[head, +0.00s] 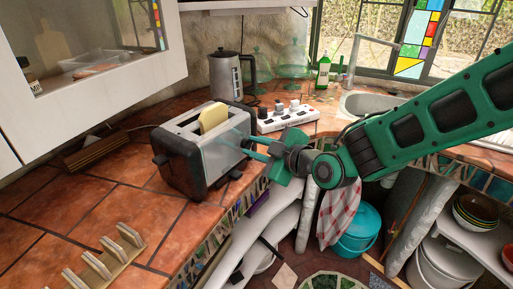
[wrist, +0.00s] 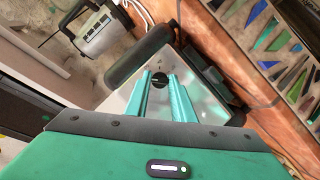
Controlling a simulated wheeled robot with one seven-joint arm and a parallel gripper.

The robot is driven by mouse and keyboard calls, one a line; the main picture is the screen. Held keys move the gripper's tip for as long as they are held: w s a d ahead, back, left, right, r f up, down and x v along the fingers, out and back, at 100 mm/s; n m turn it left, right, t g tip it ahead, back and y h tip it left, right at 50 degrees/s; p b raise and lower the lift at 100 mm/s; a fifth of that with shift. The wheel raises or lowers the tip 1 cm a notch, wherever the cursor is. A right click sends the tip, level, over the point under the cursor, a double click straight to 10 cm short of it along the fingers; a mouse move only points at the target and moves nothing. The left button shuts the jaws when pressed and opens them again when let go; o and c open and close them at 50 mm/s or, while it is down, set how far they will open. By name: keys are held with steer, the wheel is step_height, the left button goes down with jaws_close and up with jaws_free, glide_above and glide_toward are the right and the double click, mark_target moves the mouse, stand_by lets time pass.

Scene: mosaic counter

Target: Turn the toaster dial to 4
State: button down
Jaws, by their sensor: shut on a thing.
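The toaster (head: 190,165), silver with black ends, stands on the tiled counter with a pale slice of bread (head: 213,116) sticking up from its top slot. My gripper (head: 240,140) reaches in from the right, its fingertips at the toaster's right-hand metal face. In the head view the dial is hidden behind the fingers.
A kettle (head: 228,76) and a white power strip (head: 288,117) stand behind the toaster. A wooden rack (head: 105,262) lies at the front left. A green bottle (head: 323,73) and a sink (head: 375,104) are at the back. The counter left of the toaster is mostly clear.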

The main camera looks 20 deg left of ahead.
steer(key=shift+w+d+r+m+g+y, duration=0.1)
steer(key=shift+w+m+g+y, duration=0.25)
steer(key=shift+m+g, duration=1.2)
steer(key=shift+w+d+f+m+g+y, duration=0.15)
steer(key=shift+m+g+y, duration=0.5)
steer(key=shift+m, duration=1.55)
steer(key=shift+w+r+m+g+y, duration=0.2)
steer(key=shift+w+m+g, duration=0.1)
steer(key=shift+m+g, duration=1.35)
steer(key=shift+m+t, duration=0.25)
steer(key=shift+m, duration=0.15)
steer(key=c, duration=1.5)
jaws_free()
steer(key=v, duration=1)
steer(key=shift+d, duration=0.4)
